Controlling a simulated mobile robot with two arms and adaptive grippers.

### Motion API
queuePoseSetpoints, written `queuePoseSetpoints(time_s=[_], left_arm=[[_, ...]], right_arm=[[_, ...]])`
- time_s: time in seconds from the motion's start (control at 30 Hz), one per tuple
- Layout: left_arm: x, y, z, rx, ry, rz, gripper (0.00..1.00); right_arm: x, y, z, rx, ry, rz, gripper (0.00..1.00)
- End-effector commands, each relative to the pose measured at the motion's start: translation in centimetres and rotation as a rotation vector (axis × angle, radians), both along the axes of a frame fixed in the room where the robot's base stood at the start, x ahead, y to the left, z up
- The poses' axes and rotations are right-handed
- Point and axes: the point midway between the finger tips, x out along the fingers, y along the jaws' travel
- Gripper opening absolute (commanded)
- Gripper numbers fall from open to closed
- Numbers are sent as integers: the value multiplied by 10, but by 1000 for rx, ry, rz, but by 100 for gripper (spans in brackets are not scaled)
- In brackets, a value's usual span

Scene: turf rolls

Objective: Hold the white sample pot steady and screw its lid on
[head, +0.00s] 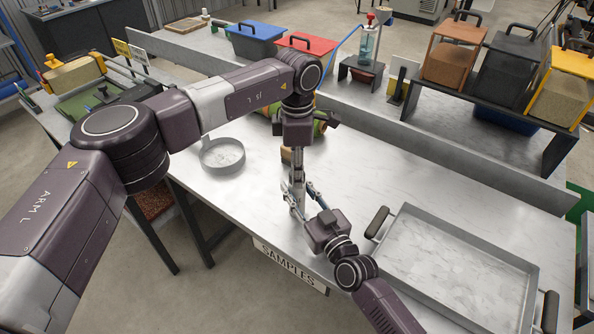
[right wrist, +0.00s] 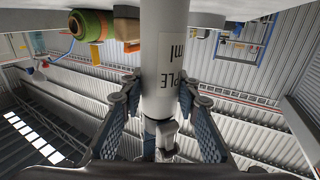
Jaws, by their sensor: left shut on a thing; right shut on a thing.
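The white sample pot (right wrist: 165,50) stands out large in the right wrist view, with dark lettering ending "PLE" and "ml" upside down. My right gripper (right wrist: 160,92) is shut on it, one blue-padded finger on each side. In the head view my right gripper (head: 300,193) comes in from the lower right. My left gripper (head: 298,172) points straight down from above and is shut on the lid, directly over the right gripper. The lid is hidden by the fingers, so I cannot tell how it sits on the pot. The pot is mostly hidden in the head view.
A round grey dish (head: 222,155) lies to the left on the bench (head: 400,175). A large tray (head: 460,265) with dark handles is at the right. Green turf rolls (head: 320,122) lie behind my left gripper. A SAMPLES label (head: 288,268) marks the front edge.

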Motion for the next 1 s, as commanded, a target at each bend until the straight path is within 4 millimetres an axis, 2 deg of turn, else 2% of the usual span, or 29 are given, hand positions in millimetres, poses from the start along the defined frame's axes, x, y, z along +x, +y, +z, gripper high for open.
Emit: queuePoseSetpoints(time_s=[0.13,0.3,0.33,0.47,0.77,0.87,1.0], left_arm=[[1,1,0,1,-4,-227,0],[2,1,0,1,-4,-236,0],[2,1,0,1,-4,-236,31],[1,1,0,1,-3,-235,45],[1,0,1,0,-2,-235,45],[1,0,8,1,-2,-235,45],[1,0,26,0,-5,-235,45]], right_arm=[[0,0,0,0,0,0,0],[0,0,0,0,0,0,0],[0,0,0,0,0,0,0],[0,0,0,0,0,0,0],[0,0,0,0,0,0,0],[0,0,0,0,0,0,0],[0,0,0,0,0,0,0]])
